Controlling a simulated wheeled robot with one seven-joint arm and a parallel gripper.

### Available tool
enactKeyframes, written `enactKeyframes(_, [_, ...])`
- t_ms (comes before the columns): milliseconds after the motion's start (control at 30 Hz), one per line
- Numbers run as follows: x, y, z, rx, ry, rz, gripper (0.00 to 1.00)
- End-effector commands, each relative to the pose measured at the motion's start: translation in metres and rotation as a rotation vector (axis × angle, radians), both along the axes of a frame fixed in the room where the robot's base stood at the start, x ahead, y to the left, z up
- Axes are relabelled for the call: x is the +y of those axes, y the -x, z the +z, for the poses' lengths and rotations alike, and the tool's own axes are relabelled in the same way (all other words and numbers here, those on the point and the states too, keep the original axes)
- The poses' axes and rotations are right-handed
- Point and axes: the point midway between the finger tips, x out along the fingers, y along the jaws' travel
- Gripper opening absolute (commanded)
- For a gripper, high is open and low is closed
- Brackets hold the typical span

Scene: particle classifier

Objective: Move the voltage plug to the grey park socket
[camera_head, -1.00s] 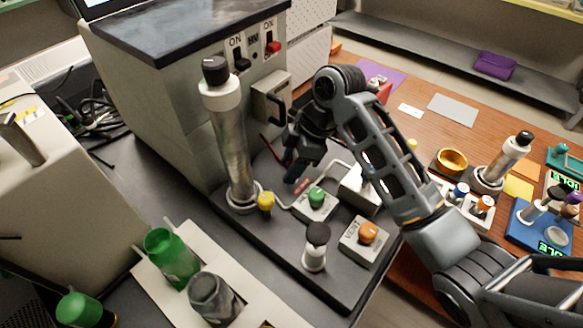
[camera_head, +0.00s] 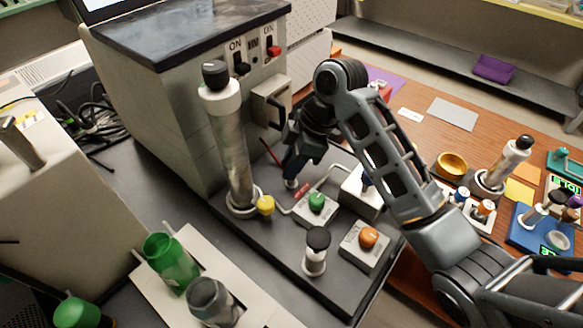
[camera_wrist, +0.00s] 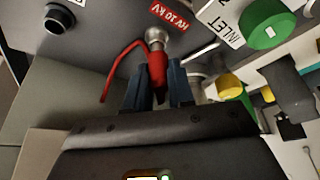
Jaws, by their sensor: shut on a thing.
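The red voltage plug (camera_wrist: 157,72) is between the two fingers of my gripper (camera_wrist: 158,88), which are shut on it, in the wrist view. A red cable (camera_wrist: 112,72) loops off to its left. The plug's far end meets a metal fitting (camera_wrist: 155,37) beside the red HV 10 kV label (camera_wrist: 174,17); I cannot tell how deep it sits. A dark round socket (camera_wrist: 57,19) with a partly cut-off white label is at the upper left, apart from the plug; it may be the park socket. In the head view my gripper (camera_head: 290,175) points down at the dark plate, the plug mostly hidden.
The tall metal column (camera_head: 232,150) stands left of my gripper. The INLET box with green knob (camera_head: 316,201), the yellow knob (camera_head: 265,205), the VENT box with orange knob (camera_head: 367,237) and a black-capped post (camera_head: 316,250) are nearby. The grey cabinet (camera_head: 170,100) rises behind.

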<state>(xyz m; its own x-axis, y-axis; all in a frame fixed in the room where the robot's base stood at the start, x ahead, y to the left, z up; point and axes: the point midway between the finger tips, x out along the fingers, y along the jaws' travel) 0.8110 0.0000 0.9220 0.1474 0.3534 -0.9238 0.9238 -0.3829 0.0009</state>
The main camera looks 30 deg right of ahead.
Motion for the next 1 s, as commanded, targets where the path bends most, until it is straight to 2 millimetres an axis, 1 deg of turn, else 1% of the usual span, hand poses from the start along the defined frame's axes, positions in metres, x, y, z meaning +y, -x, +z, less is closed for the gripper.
enactKeyframes(133, [0.001, -0.001, 0.023, -0.005, 0.001, 0.003, 0.0])
enactKeyframes(267, [-0.023, 0.009, 0.036, -0.003, 0.0, -0.004, 0.0])
enactKeyframes(400, [-0.049, 0.021, 0.057, -0.001, 0.001, -0.005, 0.0])
enactKeyframes(433, [-0.052, 0.022, 0.061, 0.0, 0.001, -0.004, 0.0])
enactKeyframes(600, [-0.072, 0.031, 0.073, -0.001, 0.002, -0.004, 0.0])
enactKeyframes(800, [-0.091, 0.04, 0.084, 0.0, 0.002, -0.003, 0.0])
enactKeyframes(1000, [-0.102, 0.045, 0.091, 0.0, 0.0, -0.001, 0.0])
